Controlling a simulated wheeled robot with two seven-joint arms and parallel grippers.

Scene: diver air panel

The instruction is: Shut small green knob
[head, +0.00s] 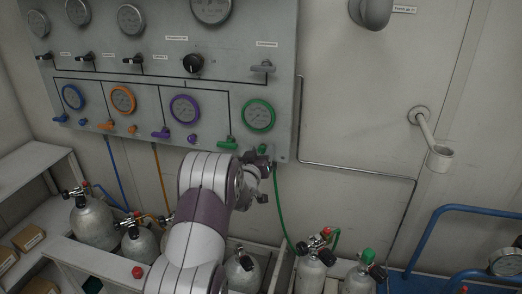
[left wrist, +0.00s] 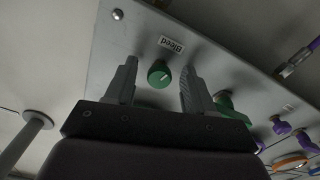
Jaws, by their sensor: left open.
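The small green knob (left wrist: 159,73) is on the grey panel, next to an upside-down label reading "Bleed", in the left wrist view. It has a pale line on its face. My left gripper (left wrist: 159,80) is open, with one finger on each side of the knob and gaps visible to both. Whether the fingertips reach its depth is hard to tell. In the head view, my left gripper (head: 259,170) is at the panel's lower right corner, below the green-rimmed gauge (head: 258,115). A bit of the green knob (head: 262,149) shows just above it. My right gripper is not in view.
A green lever handle (head: 227,143) is close to the left of the knob in the head view. Purple (head: 192,139) and orange knobs are further left. A green hose (head: 278,205) hangs below the panel. Gas cylinders (head: 311,274) stand underneath. A pipe (head: 345,169) runs right.

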